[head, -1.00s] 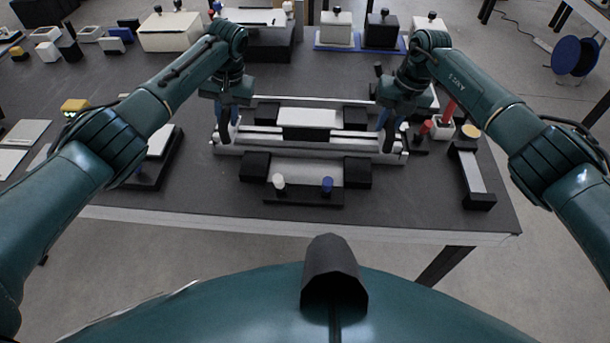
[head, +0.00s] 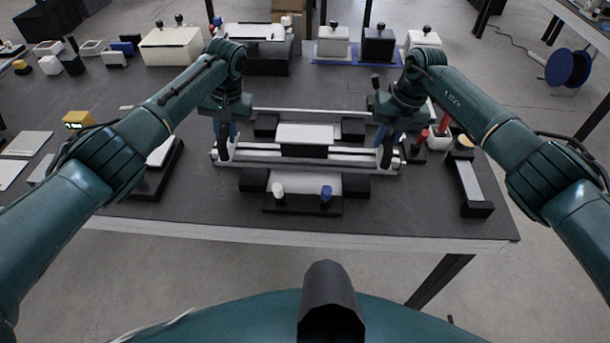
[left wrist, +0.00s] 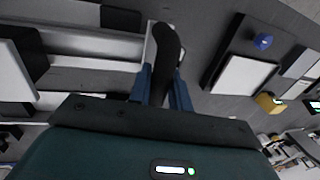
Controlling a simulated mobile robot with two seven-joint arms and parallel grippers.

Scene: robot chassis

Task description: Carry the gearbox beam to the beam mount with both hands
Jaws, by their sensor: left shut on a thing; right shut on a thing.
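The gearbox beam (head: 340,158) is a long silver bar with a white-topped black box (head: 305,133) at its middle. It lies crosswise in the head view. My left gripper (head: 228,131) is shut on the dark upright handle at its left end; the left wrist view shows the blue fingers on both sides of that handle (left wrist: 164,55). My right gripper (head: 384,132) is shut on the handle at its right end. In front of the beam is a white plate between black blocks (head: 355,185), probably the beam mount. I cannot tell how high the beam is.
A low black base with a white peg (head: 278,190) and a blue peg (head: 326,194) stands at the front. Black blocks (head: 353,128) show behind the beam. A black-and-white stand (head: 470,183) is at right, a dark tray (head: 160,170) at left.

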